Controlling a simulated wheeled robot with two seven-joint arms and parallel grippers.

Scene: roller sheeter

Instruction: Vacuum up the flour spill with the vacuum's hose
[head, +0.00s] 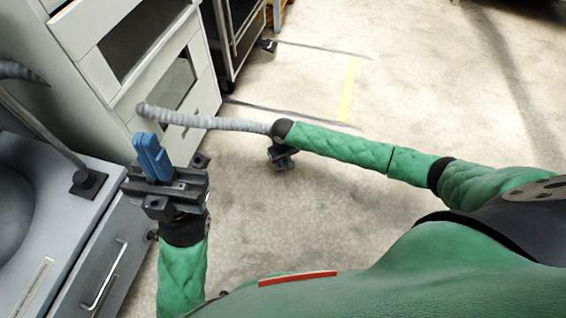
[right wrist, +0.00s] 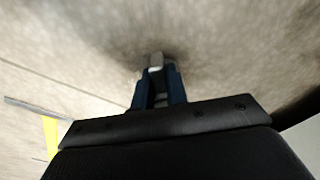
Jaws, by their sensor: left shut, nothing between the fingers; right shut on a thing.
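A grey ribbed hose (head: 205,121) runs from beside the white cabinet to the end of my right arm. My right gripper (right wrist: 157,75) points down over the floor and is shut on a light grey piece (right wrist: 156,60), which seems to be part of the hose. In the head view the dark right gripper (head: 282,156) shows below the wrist, its fingertips unclear. My left gripper (head: 152,150), with blue fingers, is shut and empty, left of the hose and beside the grey unit. I see no flour spill, and I cannot make out the vacuum's body.
A white cabinet (head: 92,62) with open compartments stands at upper left. A grey unit (head: 112,255) with a handle is close beside my left arm. A dark wheeled cart (head: 238,45) stands behind. The pale floor (head: 430,90), with a yellow line (head: 348,90), is open at right.

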